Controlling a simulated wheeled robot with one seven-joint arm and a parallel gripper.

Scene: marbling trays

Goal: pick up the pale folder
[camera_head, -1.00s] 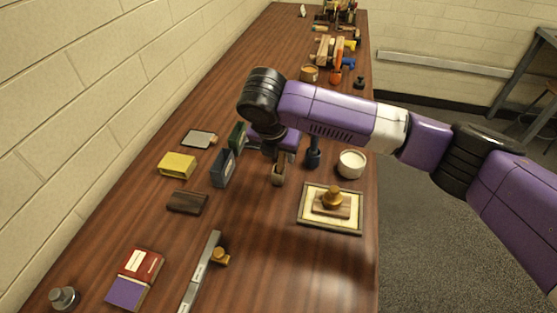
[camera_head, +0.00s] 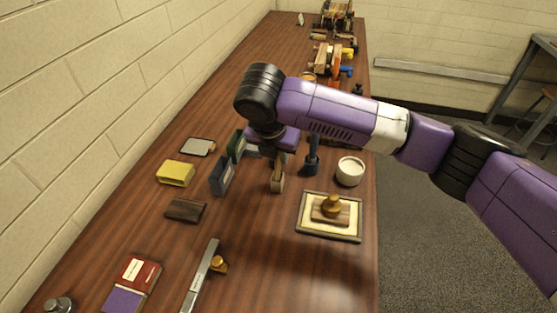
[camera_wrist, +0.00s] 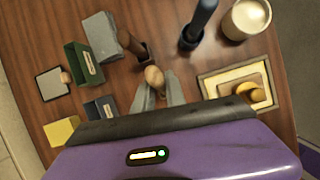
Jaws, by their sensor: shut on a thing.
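The pale folder (camera_head: 277,184) shows in the head view as a small tan piece below my wrist, in the middle of the table. In the wrist view its rounded tan end (camera_wrist: 153,76) shows at the tips of my two grey fingers. My gripper (camera_wrist: 160,93) is shut on it. The rest of the folder is hidden by the fingers and the purple wrist housing. I cannot tell whether the folder is clear of the table.
Blue-grey (camera_head: 222,176) and green (camera_head: 237,146) boxes stand just left. A dark upright tool (camera_head: 312,160), white cup (camera_head: 350,171) and framed tray (camera_head: 331,238) are to the right. A yellow box (camera_head: 176,173) and dark block (camera_head: 186,210) lie farther left.

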